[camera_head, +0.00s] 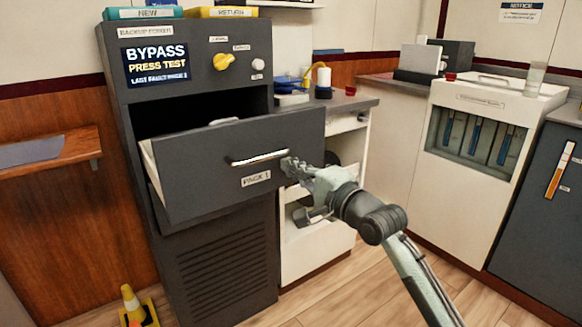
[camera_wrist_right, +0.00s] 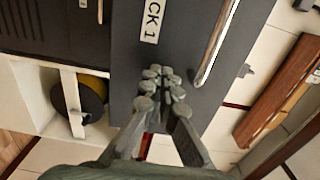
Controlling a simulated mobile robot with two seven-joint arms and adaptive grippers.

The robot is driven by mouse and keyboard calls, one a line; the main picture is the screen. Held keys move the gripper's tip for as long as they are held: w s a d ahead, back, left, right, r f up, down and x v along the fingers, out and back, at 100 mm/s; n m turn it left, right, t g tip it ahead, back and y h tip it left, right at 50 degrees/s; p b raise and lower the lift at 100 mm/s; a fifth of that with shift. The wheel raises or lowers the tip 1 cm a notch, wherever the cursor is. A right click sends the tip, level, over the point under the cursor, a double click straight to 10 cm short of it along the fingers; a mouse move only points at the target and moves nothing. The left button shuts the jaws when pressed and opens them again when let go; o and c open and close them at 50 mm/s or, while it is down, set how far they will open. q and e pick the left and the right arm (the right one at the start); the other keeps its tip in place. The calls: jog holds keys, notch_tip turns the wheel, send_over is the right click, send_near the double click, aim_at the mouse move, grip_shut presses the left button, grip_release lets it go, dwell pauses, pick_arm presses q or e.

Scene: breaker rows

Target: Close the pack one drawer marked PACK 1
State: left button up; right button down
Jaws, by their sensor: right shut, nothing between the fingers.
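The PACK 1 drawer (camera_head: 200,190) is pulled out of the dark grey cabinet (camera_head: 255,95), with its open top and a pale item inside showing. It has a long bar handle (camera_head: 258,158) and a white PACK 1 label (camera_head: 256,179). My right gripper (camera_head: 290,165) is shut and empty at the right part of the drawer front, close to the handle's right end. In the right wrist view its fingertips (camera_wrist_right: 163,75) lie over the drawer front beside the label (camera_wrist_right: 151,22) and handle (camera_wrist_right: 215,42). I cannot tell if they touch it. My left gripper is not in view.
A yellow cone (camera_head: 131,303) stands on the floor at lower left. A wooden shelf (camera_head: 55,150) is on the left wall. A white shelf unit (camera_head: 312,250) stands right of the cabinet. The floor (camera_head: 345,295) in front is open.

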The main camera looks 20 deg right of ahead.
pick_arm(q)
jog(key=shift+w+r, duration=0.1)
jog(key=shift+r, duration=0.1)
pick_arm(e)
jog(key=shift+w+a, duration=0.1)
jog(key=shift+w, duration=0.15)
